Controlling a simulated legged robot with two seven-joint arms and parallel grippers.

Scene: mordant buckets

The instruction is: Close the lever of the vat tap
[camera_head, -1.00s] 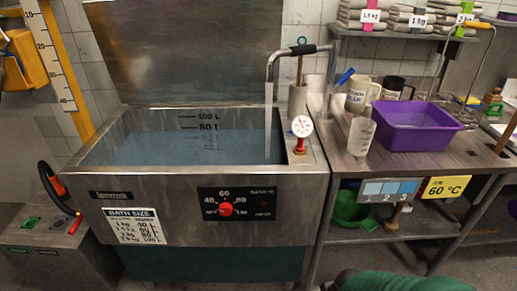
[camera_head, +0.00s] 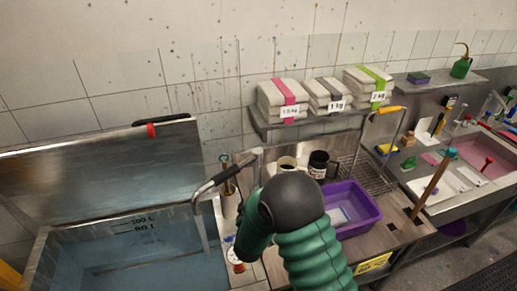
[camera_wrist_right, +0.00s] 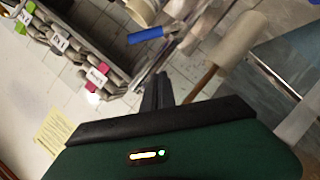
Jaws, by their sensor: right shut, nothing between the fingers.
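The vat (camera_head: 30,262) of bluish water stands at the lower left. Its bent metal tap spout (camera_head: 202,228), with a black sleeve (camera_head: 212,181), hangs down over the water. A white dial gauge (camera_head: 236,258) sits on the vat's right rim. I cannot tell for sure which part is the tap lever. My green right arm, with a black ball joint, reaches in from below and covers the area right of the spout. My right gripper shows in the right wrist view (camera_wrist_right: 158,82), its dark fingers together and empty. My left gripper is out of view.
A white holder (camera_head: 229,208) with a wooden stick stands just right of the spout. Mugs and a purple tub (camera_head: 352,213) are on the bench at right. Stacked cloths (camera_head: 283,98) lie on the shelf above. The raised vat lid (camera_head: 90,185) stands behind the vat.

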